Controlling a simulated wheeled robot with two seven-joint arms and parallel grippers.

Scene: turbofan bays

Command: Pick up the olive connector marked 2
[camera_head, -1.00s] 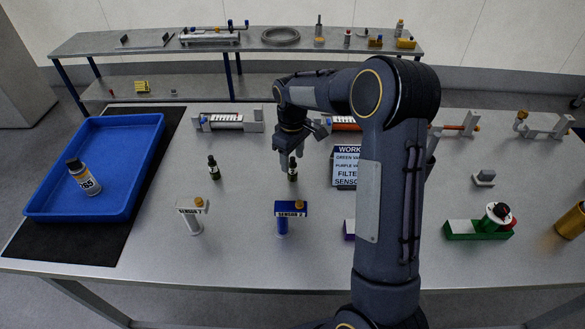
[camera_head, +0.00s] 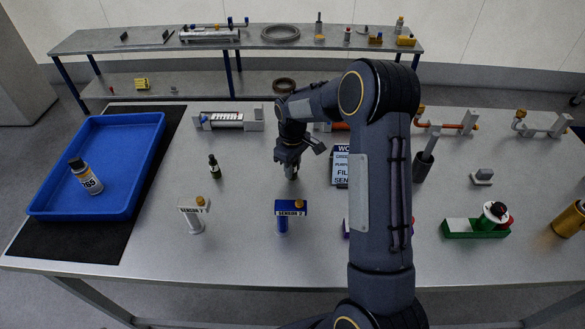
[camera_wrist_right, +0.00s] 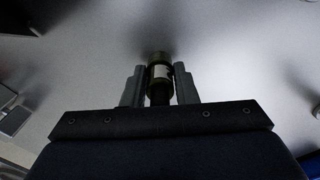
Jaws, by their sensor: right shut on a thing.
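The olive connector (camera_head: 291,171) stands on the table behind the blue SENSOR 2 stand. In the right wrist view the connector (camera_wrist_right: 159,72) shows an olive end and a pale label between the two fingers; I cannot read its number. My right gripper (camera_head: 290,172) points down and is shut on this connector, hiding most of it in the head view. The gripper also shows in the right wrist view (camera_wrist_right: 160,88). A second dark connector (camera_head: 214,167) stands upright to the left, behind the white SENSOR 1 stand. My left gripper is not in view.
The blue stand (camera_head: 284,216) and white stand (camera_head: 194,214) are in front. A blue tray (camera_head: 132,122) with a spray can (camera_head: 86,176) lies at left. A green holder (camera_head: 461,229) is at right.

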